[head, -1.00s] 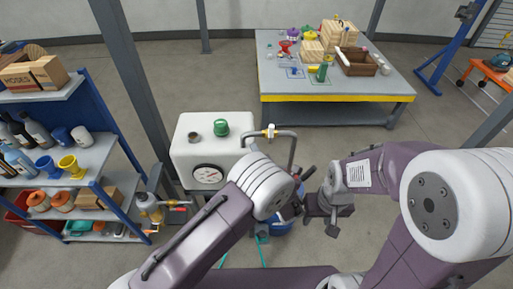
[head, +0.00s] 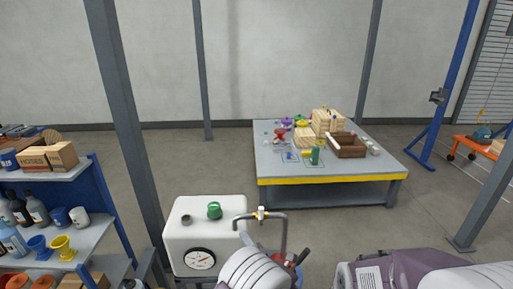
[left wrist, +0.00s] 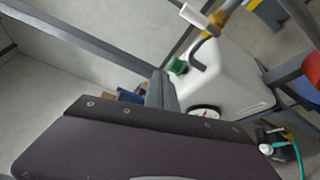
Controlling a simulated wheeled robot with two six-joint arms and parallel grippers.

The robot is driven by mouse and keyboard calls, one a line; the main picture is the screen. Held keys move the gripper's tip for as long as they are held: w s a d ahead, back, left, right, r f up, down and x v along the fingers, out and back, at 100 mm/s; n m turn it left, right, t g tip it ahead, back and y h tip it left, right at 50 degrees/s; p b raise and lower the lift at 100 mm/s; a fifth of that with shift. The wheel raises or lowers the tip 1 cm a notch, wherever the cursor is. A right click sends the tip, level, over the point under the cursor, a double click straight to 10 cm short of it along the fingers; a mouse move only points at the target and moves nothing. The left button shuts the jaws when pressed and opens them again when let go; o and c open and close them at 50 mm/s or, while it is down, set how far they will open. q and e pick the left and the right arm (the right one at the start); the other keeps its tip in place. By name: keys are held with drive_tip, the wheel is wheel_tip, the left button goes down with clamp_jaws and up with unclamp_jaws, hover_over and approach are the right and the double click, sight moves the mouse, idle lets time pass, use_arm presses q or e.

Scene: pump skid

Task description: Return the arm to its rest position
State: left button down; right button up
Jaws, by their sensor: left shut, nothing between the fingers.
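My left arm comes up from the bottom edge of the head view. Its white wrist joint (head: 255,272) stands in front of the lower right of the white tank and hides most of my left gripper. That gripper is shut and empty. In the left wrist view a purple panel (left wrist: 140,145) of my own arm fills the lower part, and no fingertips show. My right arm (head: 385,270) lies across the bottom right of the head view, with a purple link and a white joint. Its gripper is out of the picture.
A white tank (head: 190,235) with a gauge (head: 200,260), green cap (head: 214,210) and bent pipe (head: 283,232) stands close by the left arm. A blue shelf (head: 75,235) is at left. A yellow-edged workbench (head: 320,190) stands behind. Floor between tank and bench is clear.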

use_arm(q)
drive_tip(key=w+a+r+n+g+y, duration=0.1)
drive_tip(key=a+r+n+g+y, duration=0.15)
drive_tip(key=a, duration=0.45)
drive_tip(key=a+r+n+g+y, duration=0.2)
drive_tip(key=a+r+n, duration=0.2)
drive_tip(key=a, duration=0.4)
drive_tip(key=s+a+n+g+b, duration=0.1)
drive_tip(key=s+a+n+g, duration=0.65)
drive_tip(key=s+a, duration=0.4)
drive_tip(key=s+a+f+n+g+h, duration=0.2)
drive_tip(key=s+f+n+g+h, duration=0.4)
drive_tip(key=s+n, duration=0.6)
drive_tip(key=s+d+f+n+t+h, duration=0.1)
drive_tip(key=d+f+n+h, duration=0.2)
drive_tip(key=d+n, duration=0.3)
drive_tip(key=d+f+n+t+h, duration=0.2)
drive_tip(key=d+n, duration=0.5)
drive_tip(key=n, duration=0.7)
drive_tip(key=shift+s+d+f+t+h, duration=0.15)
drive_tip(key=shift+s+f+t+h, duration=0.2)
drive_tip(key=shift+h, duration=0.4)
use_arm(e)
drive_tip(key=shift+w+a+f, duration=0.1)
drive_tip(key=shift+w+f, duration=0.05)
drive_tip(key=shift+f, duration=0.25)
drive_tip(key=shift+w+a+f, duration=0.1)
drive_tip(key=shift+f, duration=0.3)
